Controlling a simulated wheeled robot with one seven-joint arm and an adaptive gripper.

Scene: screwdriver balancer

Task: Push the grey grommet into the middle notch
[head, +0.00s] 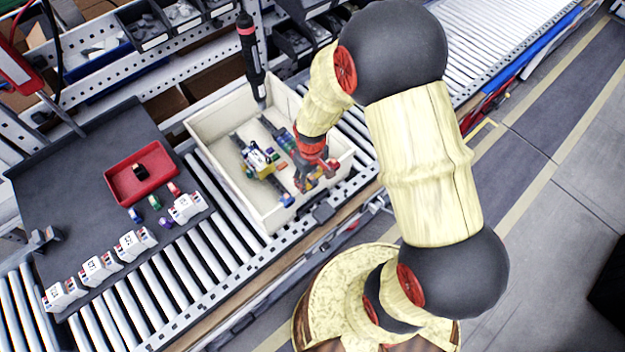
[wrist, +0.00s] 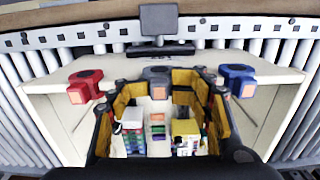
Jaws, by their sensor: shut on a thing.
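The cream box (head: 225,165) sits on the roller conveyor, its near wall (wrist: 50,88) running across the wrist view. The grey grommet (wrist: 157,73) is at the middle of that wall, between a red grommet (wrist: 85,87) on the left and a blue grommet (wrist: 237,80) on the right. My gripper (wrist: 160,82) is shut on the grey grommet, its yellow-padded fingers on either side of it. The middle notch is hidden beneath the grommet and fingers, so I cannot tell how deep the grommet sits. In the head view my gripper (head: 310,172) reaches down inside the near wall.
Rail-mounted parts, including a yellow block (wrist: 186,128) and a white-and-red block (wrist: 133,130), lie in the box below my fingers. A dark bracket (wrist: 160,48) stands just beyond the wall. A screwdriver (head: 250,55) hangs over the far side. A red tray (head: 120,185) is left.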

